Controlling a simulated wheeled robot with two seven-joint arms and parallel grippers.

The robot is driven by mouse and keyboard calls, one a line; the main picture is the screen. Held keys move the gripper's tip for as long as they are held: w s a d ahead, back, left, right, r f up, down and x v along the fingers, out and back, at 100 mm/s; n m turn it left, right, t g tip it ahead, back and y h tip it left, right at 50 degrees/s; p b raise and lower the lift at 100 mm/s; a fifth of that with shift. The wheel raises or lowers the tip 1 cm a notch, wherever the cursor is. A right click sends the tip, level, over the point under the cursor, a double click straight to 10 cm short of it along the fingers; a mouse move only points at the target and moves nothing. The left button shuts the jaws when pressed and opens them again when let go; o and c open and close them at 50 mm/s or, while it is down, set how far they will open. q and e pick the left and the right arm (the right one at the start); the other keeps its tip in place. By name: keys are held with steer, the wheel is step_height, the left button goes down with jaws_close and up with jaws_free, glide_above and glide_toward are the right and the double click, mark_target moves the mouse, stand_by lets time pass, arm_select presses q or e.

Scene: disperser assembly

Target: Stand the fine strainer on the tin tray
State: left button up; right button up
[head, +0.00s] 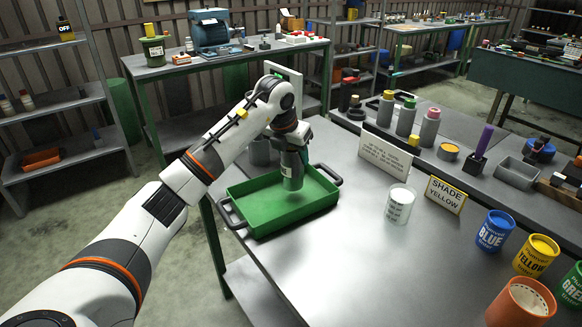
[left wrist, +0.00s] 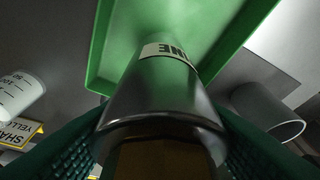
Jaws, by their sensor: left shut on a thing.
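The fine strainer is a grey metal cylinder (head: 292,180) with a pale label; in the left wrist view it (left wrist: 155,95) shows the letters "NE". My left gripper (head: 294,156) is shut on its upper part and holds it upright over the green tray (head: 265,226). The tray, with dark handles at its ends, also shows in the left wrist view (left wrist: 225,70). The strainer's lower end is inside the tray's outline, near its middle. I cannot tell whether it touches the tray floor. My right gripper is not in view.
Another grey cylinder (head: 260,152) stands just behind the tray. A white measuring cup (head: 399,205), a lettered sign (head: 385,155) and a "SHADE YELLOW" sign (head: 445,195) stand to the right. Blue (head: 494,232) and yellow (head: 536,256) tins stand further right.

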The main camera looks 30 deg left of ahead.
mark_target(293, 166)
arm_select(q)
step_height(293, 166, down, 3)
steer(key=shift+f, duration=0.15)
steer(key=shift+a+f, duration=0.1)
steer(key=shift+f, duration=0.15)
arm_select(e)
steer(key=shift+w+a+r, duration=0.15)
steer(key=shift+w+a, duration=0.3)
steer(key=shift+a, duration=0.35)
arm_select(q)
steer(key=shift+f, duration=0.15)
steer(key=o, duration=1.6)
steer(key=shift+c, duration=0.2)
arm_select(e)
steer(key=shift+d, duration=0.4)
